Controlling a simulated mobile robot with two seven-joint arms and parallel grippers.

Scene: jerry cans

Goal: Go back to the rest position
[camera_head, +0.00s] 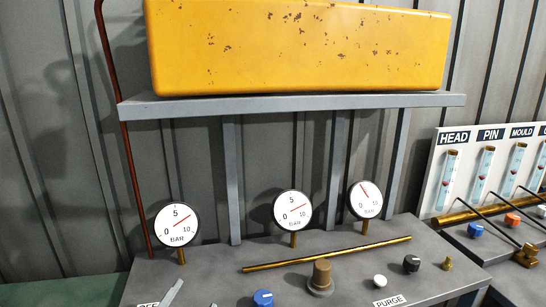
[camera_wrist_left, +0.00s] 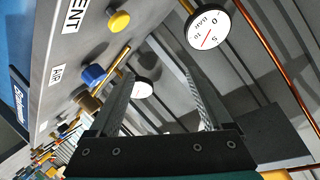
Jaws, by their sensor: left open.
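My left gripper (camera_wrist_left: 162,88) shows in the left wrist view with its two dark fingers apart and nothing between them. The gripper is in front of the grey panel with gauges. A blue knob (camera_wrist_left: 94,73) and a yellow knob (camera_wrist_left: 119,21) lie to the left of the fingers in that view. In the head view, a slanted grey piece (camera_head: 172,293) shows at the lower left edge; I cannot tell whether it is a fingertip. My right gripper does not show.
The panel (camera_head: 228,271) bears several white gauges (camera_head: 177,224), a brass rod (camera_head: 326,254), a brown knob (camera_head: 321,277) and a blue knob (camera_head: 263,298). A yellow tank (camera_head: 300,45) rests on a shelf (camera_head: 290,103) above. A tube board (camera_head: 436,178) stands at right.

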